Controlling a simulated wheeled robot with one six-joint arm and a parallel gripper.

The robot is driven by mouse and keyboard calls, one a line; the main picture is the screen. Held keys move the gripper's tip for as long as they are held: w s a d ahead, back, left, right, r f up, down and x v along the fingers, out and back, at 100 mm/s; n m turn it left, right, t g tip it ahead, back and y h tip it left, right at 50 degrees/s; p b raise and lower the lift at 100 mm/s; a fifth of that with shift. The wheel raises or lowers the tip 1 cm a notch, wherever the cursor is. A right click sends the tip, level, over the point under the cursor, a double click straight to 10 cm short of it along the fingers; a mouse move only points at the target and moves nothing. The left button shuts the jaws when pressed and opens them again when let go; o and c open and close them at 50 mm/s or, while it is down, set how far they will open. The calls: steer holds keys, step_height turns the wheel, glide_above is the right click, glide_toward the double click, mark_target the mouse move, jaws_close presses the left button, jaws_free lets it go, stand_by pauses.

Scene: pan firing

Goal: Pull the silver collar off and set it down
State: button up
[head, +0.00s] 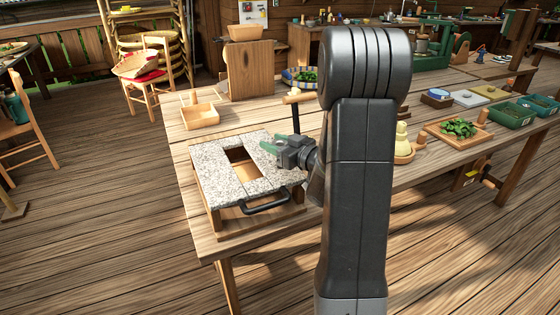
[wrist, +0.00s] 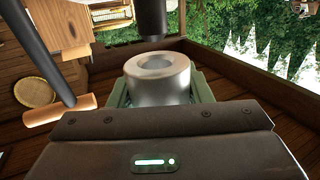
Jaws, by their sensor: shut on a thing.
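The silver collar (wrist: 157,80) is a thick pale ring with a round hole in its top. In the wrist view it sits between the green fingers of my gripper (wrist: 158,90), which is shut on it. A dark cylinder (wrist: 152,20) ends just above the collar in that view, with a small visible gap between them. The collar's hole looks empty. In the head view my gripper (head: 272,145) is over the right part of the speckled stone-topped stand (head: 212,170); I cannot make out the collar there.
A dark rod with a wooden crosspiece (head: 297,97) stands close behind my gripper; the crosspiece also shows in the wrist view (wrist: 60,110). The stand has an opening and a black handle (head: 265,207) in front. A wooden tray (head: 200,116) lies behind.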

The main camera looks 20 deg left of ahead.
mark_target(275, 141)
steer(key=shift+r, duration=0.1)
steer(key=shift+r+p, duration=1.35)
steer(key=shift+r, duration=0.6)
steer(key=w+d+f+m+t+h, duration=0.3)
steer(key=d+f, duration=0.1)
steer(key=d, duration=0.2)
steer(key=w+d+f+m+t+h, duration=0.3)
steer(key=d+f+t, duration=0.1)
steer(key=d, duration=0.3)
steer(key=w+d+f+m+t+h+p, duration=0.1)
steer(key=w+d+f+m+t+h, duration=0.2)
steer(key=d+f, duration=0.3)
steer(key=shift+w+d+f, duration=0.15)
steer(key=shift+d, duration=0.2)
steer(key=shift+w+d+f, duration=0.1)
steer(key=shift+d, duration=0.25)
steer(key=s+d+f+m+t+h, duration=0.25)
steer(key=d+f+m+h, duration=0.4)
steer(key=d, duration=0.55)
steer(key=s+f+n+h, duration=0.1)
steer(key=s+f, duration=0.4)
steer(key=f, duration=0.1)
steer(key=shift+s+f+p, duration=0.15)
steer(key=shift+f+p, duration=0.05)
steer(key=shift+p, duration=0.1)
